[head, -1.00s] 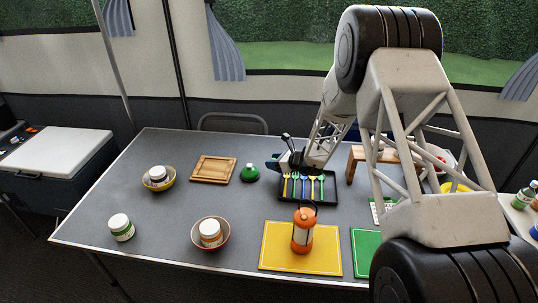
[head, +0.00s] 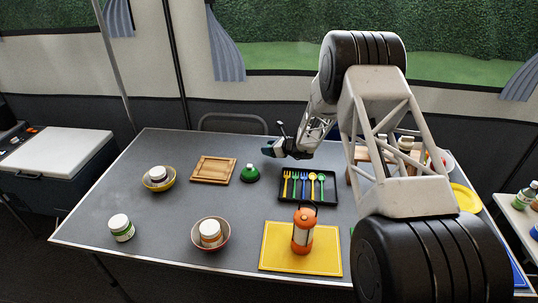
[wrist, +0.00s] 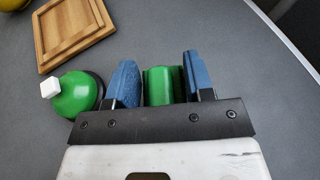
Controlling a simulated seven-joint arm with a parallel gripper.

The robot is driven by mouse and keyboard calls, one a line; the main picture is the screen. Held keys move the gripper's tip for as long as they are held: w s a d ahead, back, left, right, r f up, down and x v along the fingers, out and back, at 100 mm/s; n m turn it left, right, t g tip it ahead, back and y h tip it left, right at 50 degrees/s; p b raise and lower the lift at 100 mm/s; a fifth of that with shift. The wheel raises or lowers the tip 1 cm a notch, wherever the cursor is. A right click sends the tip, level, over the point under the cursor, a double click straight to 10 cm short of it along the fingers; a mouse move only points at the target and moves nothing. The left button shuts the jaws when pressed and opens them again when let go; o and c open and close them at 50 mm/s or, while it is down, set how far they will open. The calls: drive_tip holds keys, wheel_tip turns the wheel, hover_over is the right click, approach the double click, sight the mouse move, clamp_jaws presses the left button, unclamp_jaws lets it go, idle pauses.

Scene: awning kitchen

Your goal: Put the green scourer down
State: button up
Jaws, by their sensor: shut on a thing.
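My gripper (wrist: 158,80) has blue fingers shut on the green scourer (wrist: 164,86), a green block between them in the wrist view. In the head view, my gripper (head: 269,149) is over the rear middle of the grey table (head: 150,205). The scourer cannot be made out there. I cannot tell from these views whether it touches the table.
A green dome with a white knob (wrist: 75,95) stands just left of my gripper. Beyond it lies a wooden tray (head: 213,169). A black cutlery tray (head: 308,203) is in front, to the right. Bare table shows behind the dome.

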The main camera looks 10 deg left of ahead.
drive_tip(key=shift+f, duration=0.1)
drive_tip(key=shift+f, duration=1.65)
drive_tip(key=shift+f, duration=0.15)
drive_tip(key=o, duration=0.9)
drive_tip(key=shift+r, duration=0.2)
drive_tip(key=shift+s+d+r, duration=0.15)
drive_tip(key=shift+d, duration=0.25)
drive_tip(key=v, duration=1.1)
drive_tip(key=shift+s, duration=0.1)
